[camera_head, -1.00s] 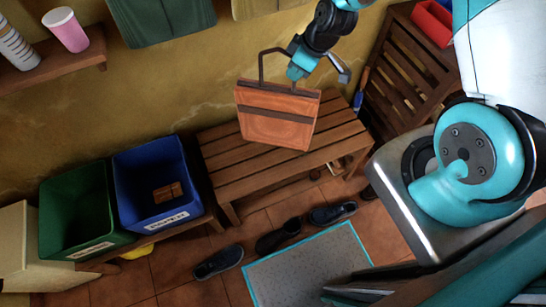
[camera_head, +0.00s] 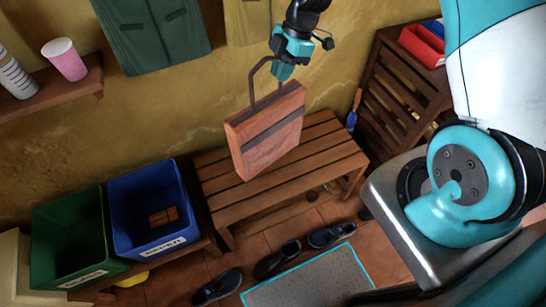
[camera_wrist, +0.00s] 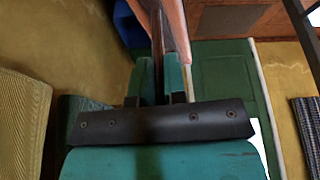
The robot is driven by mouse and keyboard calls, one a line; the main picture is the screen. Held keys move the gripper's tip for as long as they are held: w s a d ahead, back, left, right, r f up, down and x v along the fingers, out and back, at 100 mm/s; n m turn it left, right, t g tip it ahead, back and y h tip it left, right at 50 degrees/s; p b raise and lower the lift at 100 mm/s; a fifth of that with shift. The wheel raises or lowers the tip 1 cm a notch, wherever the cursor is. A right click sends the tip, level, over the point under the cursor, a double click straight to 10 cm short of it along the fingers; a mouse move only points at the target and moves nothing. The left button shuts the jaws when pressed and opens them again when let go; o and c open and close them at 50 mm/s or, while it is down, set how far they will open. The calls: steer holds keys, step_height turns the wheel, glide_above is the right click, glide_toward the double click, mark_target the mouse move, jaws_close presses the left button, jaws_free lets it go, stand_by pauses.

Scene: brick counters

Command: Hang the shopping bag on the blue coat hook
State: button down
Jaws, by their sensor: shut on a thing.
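The shopping bag (camera_head: 262,142), reddish-brown with a dark band and a dark handle, hangs tilted in front of the wall, over the bench in the head view. My gripper (camera_head: 281,76) is above it, shut on its handle. In the wrist view my gripper's fingers (camera_wrist: 160,83) are close together on the dark handle, and part of the bag (camera_wrist: 178,22) shows at the top. I cannot make out the blue coat hook in either view.
A green garment (camera_head: 152,34) and a yellow one (camera_head: 248,22) hang on the wall. The slatted bench (camera_head: 325,150) stands below the bag. Blue (camera_head: 150,190) and green (camera_head: 70,235) bins stand left. A shelf (camera_head: 75,88) holds cups. Shoes (camera_head: 277,260) lie on the floor.

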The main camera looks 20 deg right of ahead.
mark_target(280, 120)
step_height(280, 120, down, 18)
steer(key=p, duration=0.2)
steer(key=shift+f+p, duration=0.15)
steer(key=shift+p, duration=0.25)
steer(key=shift+f, duration=0.2)
steer(key=c, duration=1.2)
jaws_free()
steer(key=shift+o, duration=0.2)
steer(key=shift+r, duration=0.1)
